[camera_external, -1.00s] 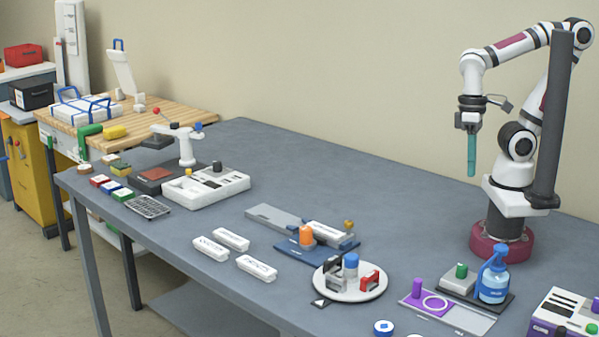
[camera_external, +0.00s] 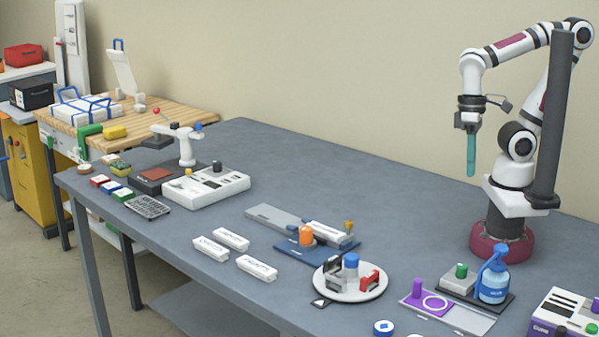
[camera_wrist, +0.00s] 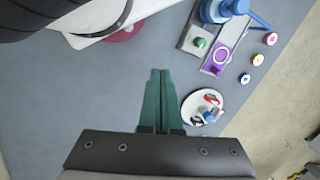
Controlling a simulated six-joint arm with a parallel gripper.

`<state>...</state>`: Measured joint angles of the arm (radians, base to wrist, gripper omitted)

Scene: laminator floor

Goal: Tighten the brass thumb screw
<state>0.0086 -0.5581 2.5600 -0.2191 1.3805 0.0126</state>
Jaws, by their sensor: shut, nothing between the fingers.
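My gripper (camera_external: 471,174) hangs high above the table at the right, its teal fingers pointing down. The fingers are shut with nothing between them, and the wrist view shows them side by side (camera_wrist: 159,75). A small brass-coloured knob (camera_external: 348,225) stands at the back right of a blue-based fixture (camera_external: 318,246) with an orange knob. Another small yellowish knob (camera_external: 188,172) is on the white unit farther left. I cannot tell for certain which is the thumb screw. My gripper is well away from both, and I cannot make out either in the wrist view.
A round white turntable (camera_external: 350,292) with small tools stands near the front edge. Right of it are a purple-marked plate (camera_external: 470,318) and a blue pump bottle (camera_external: 493,281). White labelled blocks (camera_external: 231,239) lie left of the fixture. The back of the table is clear.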

